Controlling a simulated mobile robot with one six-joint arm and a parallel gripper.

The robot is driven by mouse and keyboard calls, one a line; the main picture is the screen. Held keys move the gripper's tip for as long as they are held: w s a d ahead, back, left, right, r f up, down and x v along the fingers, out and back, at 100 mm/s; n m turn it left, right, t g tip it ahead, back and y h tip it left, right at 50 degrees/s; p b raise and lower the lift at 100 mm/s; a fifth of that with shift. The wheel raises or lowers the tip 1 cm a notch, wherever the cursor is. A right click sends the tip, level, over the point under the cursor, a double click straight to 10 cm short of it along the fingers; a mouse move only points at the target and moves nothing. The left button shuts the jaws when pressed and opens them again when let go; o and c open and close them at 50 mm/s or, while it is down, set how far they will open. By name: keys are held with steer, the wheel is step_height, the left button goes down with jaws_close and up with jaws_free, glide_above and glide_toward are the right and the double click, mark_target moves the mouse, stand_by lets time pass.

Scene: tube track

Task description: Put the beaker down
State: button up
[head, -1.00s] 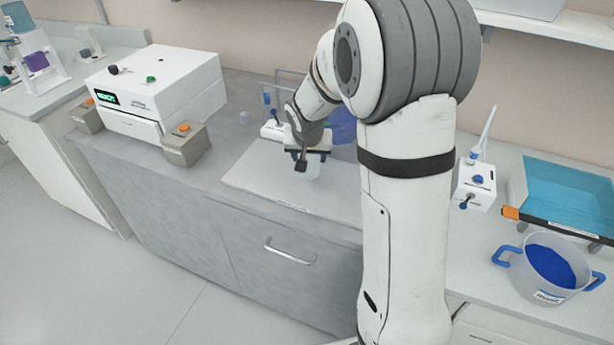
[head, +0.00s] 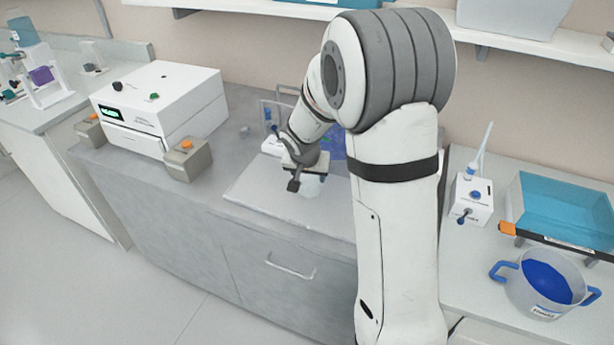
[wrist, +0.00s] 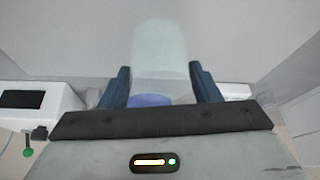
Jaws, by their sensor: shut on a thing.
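The beaker (wrist: 159,55) is a pale, translucent cup seen in the wrist view between the two blue fingers of my gripper (wrist: 158,86). My gripper is shut on it. A patch of blue shows at its near end, and I cannot tell whether that is inside it or behind it. In the head view the beaker (head: 309,189) shows faintly below my gripper (head: 308,174), over the pale mat (head: 262,190) on the grey bench. I cannot tell whether it touches the mat.
A white machine (head: 160,100) with a lit display and two grey boxes with orange buttons (head: 187,160) stand left of the mat. On the right are a white device (head: 470,200), a teal tray (head: 565,208) and a pot with blue contents (head: 543,285). Bare mat lies left of my gripper.

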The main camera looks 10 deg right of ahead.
steer(key=shift+f, duration=0.25)
steer(key=shift+f, duration=0.2)
steer(key=o, duration=1)
steer(key=shift+r, duration=0.1)
